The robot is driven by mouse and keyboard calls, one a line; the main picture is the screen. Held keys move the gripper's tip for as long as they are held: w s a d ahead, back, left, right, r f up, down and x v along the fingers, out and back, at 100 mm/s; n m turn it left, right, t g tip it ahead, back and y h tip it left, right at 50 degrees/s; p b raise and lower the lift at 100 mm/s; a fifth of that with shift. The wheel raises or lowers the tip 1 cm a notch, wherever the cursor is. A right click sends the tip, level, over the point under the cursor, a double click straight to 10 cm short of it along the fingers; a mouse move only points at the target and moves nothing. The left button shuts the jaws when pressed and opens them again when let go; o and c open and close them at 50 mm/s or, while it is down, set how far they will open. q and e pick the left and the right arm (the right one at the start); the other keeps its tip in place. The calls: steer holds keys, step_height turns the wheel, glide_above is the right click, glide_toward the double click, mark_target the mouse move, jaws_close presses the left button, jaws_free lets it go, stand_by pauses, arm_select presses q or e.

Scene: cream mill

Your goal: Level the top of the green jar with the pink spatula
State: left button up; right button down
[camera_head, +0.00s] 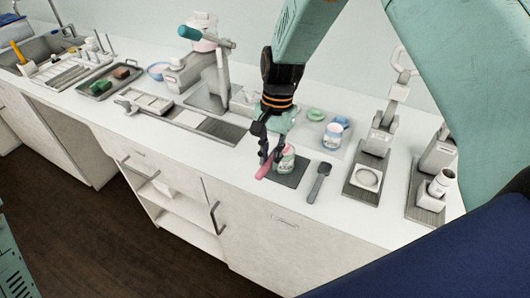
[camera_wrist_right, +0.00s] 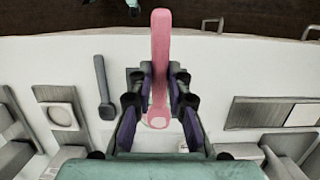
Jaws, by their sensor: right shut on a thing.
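The green jar (camera_head: 286,162) is a small white jar with green on it, standing on a dark mat (camera_head: 293,179) on the white counter. My right gripper (camera_head: 264,157) is shut on the pink spatula (camera_head: 264,170), just left of the jar in the head view. I cannot tell whether the spatula touches the jar. In the right wrist view the pink spatula (camera_wrist_right: 160,50) runs up between the fingers (camera_wrist_right: 158,90). The jar cannot be made out clearly there. My left gripper is out of view.
A dark grey scoop (camera_head: 319,182) lies right of the mat. Behind stand a blue-topped jar (camera_head: 332,137) and a green lid (camera_head: 316,115) on a pale tray. Grey devices (camera_head: 370,165) stand to the right. The counter's front edge is close.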

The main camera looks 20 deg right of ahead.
steer(key=shift+s+d+f, duration=0.1)
steer(key=shift+s+d, duration=0.1)
steer(key=shift+d, duration=0.1)
steer(key=shift+w+a, duration=0.55)
steer(key=shift+a, duration=0.05)
steer(key=shift+w+a+r+p, duration=0.25)
steer(key=shift+r+p, duration=0.55)
steer(key=shift+r, duration=0.05)
steer(key=shift+w+a+r+p, duration=0.2)
steer(key=shift+w+r+p, duration=0.05)
steer(key=shift+r+p, duration=0.6)
steer(key=shift+w+a+r+p, duration=0.25)
steer(key=shift+r+p, duration=0.5)
steer(key=shift+r, duration=0.15)
steer(key=shift+w+f, duration=0.1)
